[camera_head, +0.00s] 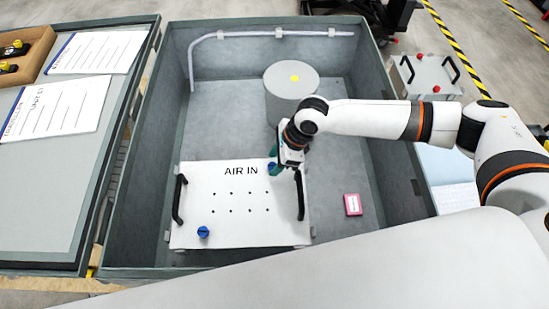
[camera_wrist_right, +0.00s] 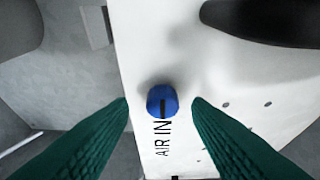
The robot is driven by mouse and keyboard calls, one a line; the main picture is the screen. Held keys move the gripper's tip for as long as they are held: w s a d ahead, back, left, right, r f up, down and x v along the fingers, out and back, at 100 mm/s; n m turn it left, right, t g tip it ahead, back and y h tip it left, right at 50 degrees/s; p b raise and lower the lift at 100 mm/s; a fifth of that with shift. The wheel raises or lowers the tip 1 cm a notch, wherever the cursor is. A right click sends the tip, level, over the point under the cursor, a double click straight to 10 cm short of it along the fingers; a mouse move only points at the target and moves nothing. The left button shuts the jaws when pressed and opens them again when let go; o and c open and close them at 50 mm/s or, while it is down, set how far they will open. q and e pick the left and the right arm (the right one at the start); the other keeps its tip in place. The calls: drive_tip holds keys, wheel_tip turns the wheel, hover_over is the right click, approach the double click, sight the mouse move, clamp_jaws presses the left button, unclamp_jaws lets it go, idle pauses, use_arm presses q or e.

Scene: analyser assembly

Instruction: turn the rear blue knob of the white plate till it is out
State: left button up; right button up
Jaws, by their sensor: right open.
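The white plate (camera_head: 236,232) marked AIR IN lies in the near part of the grey bin, with a black handle on each side. The rear blue knob (camera_head: 271,168) is at its far right corner, partly hidden by my right gripper (camera_head: 283,168). In the right wrist view the rear blue knob (camera_wrist_right: 162,100) sits between the two green fingertips (camera_wrist_right: 160,103), with a gap on both sides. The right gripper is open and points down over it. The front blue knob (camera_head: 203,232) is at the plate's near left. My left gripper is not in view.
The grey bin's walls (camera_head: 140,190) surround the plate. A pale pipe (camera_head: 250,34) runs along the back wall. Bare floor lies left of the cylinder.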

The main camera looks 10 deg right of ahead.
drive_tip(key=shift+s+a+f, duration=0.1)
drive_tip(key=shift+a+f, duration=0.15)
drive_tip(key=shift+f, duration=0.3)
clamp_jaws()
drive_tip(key=shift+n, duration=0.3)
